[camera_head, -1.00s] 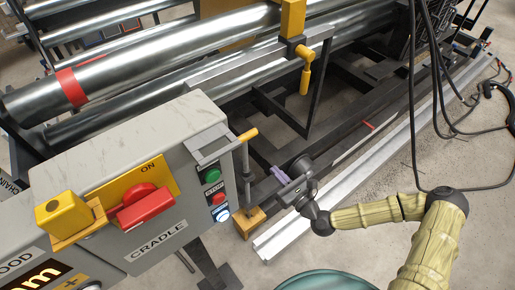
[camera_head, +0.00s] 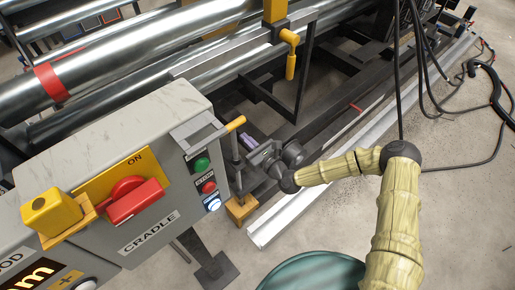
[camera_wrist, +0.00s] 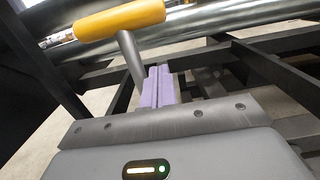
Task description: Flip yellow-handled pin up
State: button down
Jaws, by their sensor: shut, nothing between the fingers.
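A yellow-handled pin (camera_head: 236,124) stands beside the grey control box, its yellow grip slanting across the top of an upright grey stem. In the wrist view, the yellow handle (camera_wrist: 120,20) lies across the upper left, with its stem (camera_wrist: 131,58) running down towards my fingers. My gripper (camera_head: 248,143) has lilac fingers and is just right of the pin, a little below the handle. In the wrist view the fingers (camera_wrist: 158,84) are together and empty, close to the stem. I cannot tell whether they touch it.
The grey control box (camera_head: 110,140) with a red switch (camera_head: 133,200) and buttons stands left of the pin. Another yellow handle (camera_head: 291,58) hangs from a bar behind. Shiny rollers (camera_head: 140,60) fill the upper left. Black cables (camera_head: 400,80) hang at right. A teal round object (camera_head: 315,272) is at the bottom.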

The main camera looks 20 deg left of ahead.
jog(key=r, duration=0.3)
jog(key=shift+a+r, duration=0.3)
jog(key=shift+r, duration=0.1)
notch_tip(320, 180, up, 7)
jog(key=p, duration=0.3)
jog(key=shift+w+f, duration=0.1)
